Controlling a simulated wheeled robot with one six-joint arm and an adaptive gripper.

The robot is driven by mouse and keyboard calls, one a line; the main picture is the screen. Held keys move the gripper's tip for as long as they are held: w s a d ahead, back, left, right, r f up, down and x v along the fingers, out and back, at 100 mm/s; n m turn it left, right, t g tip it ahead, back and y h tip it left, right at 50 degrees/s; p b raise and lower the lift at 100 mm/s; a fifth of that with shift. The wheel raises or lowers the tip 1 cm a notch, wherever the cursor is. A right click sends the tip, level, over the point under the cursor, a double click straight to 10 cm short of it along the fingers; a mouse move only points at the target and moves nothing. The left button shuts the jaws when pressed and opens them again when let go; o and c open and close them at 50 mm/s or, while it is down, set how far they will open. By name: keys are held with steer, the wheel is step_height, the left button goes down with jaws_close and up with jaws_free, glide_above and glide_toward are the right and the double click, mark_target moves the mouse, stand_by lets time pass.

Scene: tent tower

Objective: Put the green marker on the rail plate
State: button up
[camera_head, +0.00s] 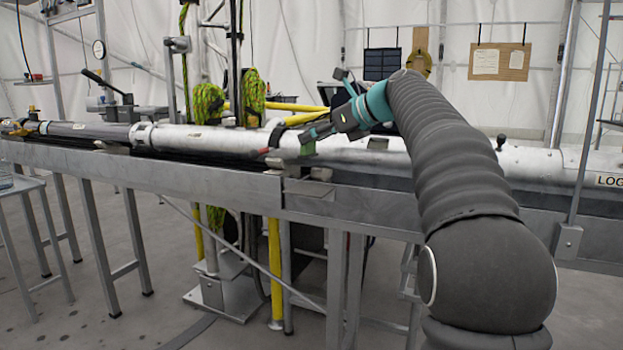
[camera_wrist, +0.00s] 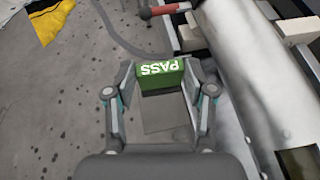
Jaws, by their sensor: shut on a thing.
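The green marker (camera_wrist: 160,74) is a small block with white "PASS" lettering, upside down in the wrist view. My gripper (camera_wrist: 159,78) is shut on it, with a finger at each end. In the head view my gripper (camera_head: 314,133) is beside the silver pipe, above the long metal rail; the marker is a tiny green patch there. A flat grey square (camera_wrist: 166,116) shows below the marker between the fingers in the wrist view. It may be the rail plate; I cannot tell for sure. The marker looks apart from it.
The long silver pipe (camera_head: 205,139) lies along the metal rail (camera_head: 150,180). A red-ended handle (camera_wrist: 165,10) sticks out near the pipe. Green ropes (camera_head: 209,103) and yellow tubes (camera_head: 274,260) stand around the rail. Open grey floor (camera_wrist: 60,120) lies left of the pipe in the wrist view.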

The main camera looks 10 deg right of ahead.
step_height(320, 180, down, 8)
steer(key=shift+r+b, duration=0.25)
steer(key=shift+b, duration=0.9)
steer(key=shift+r, duration=0.1)
steer(key=o, duration=1.1)
steer(key=shift+s+d, duration=0.1)
steer(key=p+v, duration=0.1)
steer(key=v, duration=1)
steer(key=shift+s+d+r, duration=0.2)
steer(key=shift+s, duration=0.1)
